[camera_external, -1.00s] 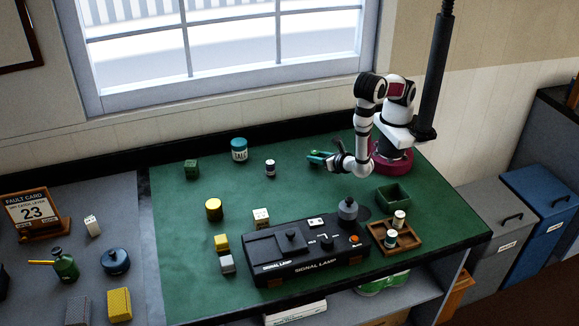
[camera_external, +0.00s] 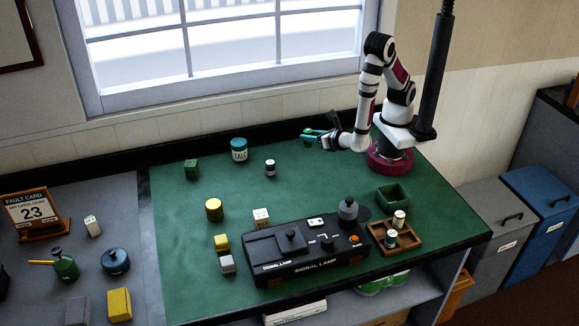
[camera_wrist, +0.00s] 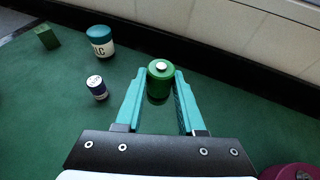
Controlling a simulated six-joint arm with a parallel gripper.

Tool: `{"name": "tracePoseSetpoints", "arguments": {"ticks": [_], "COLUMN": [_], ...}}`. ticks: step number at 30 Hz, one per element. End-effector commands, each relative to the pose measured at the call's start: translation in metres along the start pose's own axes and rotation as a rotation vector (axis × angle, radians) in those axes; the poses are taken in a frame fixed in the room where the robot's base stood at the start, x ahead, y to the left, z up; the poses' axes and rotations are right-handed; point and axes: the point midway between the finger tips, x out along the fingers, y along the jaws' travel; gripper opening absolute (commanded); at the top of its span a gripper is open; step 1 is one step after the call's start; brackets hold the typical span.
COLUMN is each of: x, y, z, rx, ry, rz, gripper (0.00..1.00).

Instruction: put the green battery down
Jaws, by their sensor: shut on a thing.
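The green battery (camera_wrist: 160,80) is a green cylinder with a pale metal cap. It sits between the two teal fingers of my gripper (camera_wrist: 158,90) in the wrist view, and the gripper is shut on it. In the outside view my gripper (camera_external: 313,137) is above the back of the green mat, left of my base. The battery (camera_external: 308,139) shows there only as a small green patch at the fingertips. A dark patch shows on the mat below the battery in the wrist view.
A talc jar (camera_external: 239,150), a small white-and-dark jar (camera_external: 270,167) and a green cube (camera_external: 191,169) stand left of the gripper. A green open box (camera_external: 393,197), a wooden tray (camera_external: 405,240) and the black signal lamp (camera_external: 305,255) are nearer the front. The mat's middle (camera_external: 310,195) is clear.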

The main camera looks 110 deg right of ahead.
Motion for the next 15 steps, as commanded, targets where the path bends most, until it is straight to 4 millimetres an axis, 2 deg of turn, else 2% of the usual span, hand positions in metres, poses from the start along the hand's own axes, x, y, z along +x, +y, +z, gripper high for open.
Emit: {"name": "tracePoseSetpoints", "arguments": {"ticks": [5,9,12,15], "x": [0.041,0.088,0.120,0.141], "y": [0.067,0.122,0.149,0.163], "z": [0.007,0.033,0.057,0.075], "rx": [-0.036,-0.079,-0.106,-0.127], "ry": [-0.002,-0.003,-0.004,-0.004], "rz": [0.095,0.199,0.263,0.306], "gripper": [0.00,0.00,0.00,0.00]}}
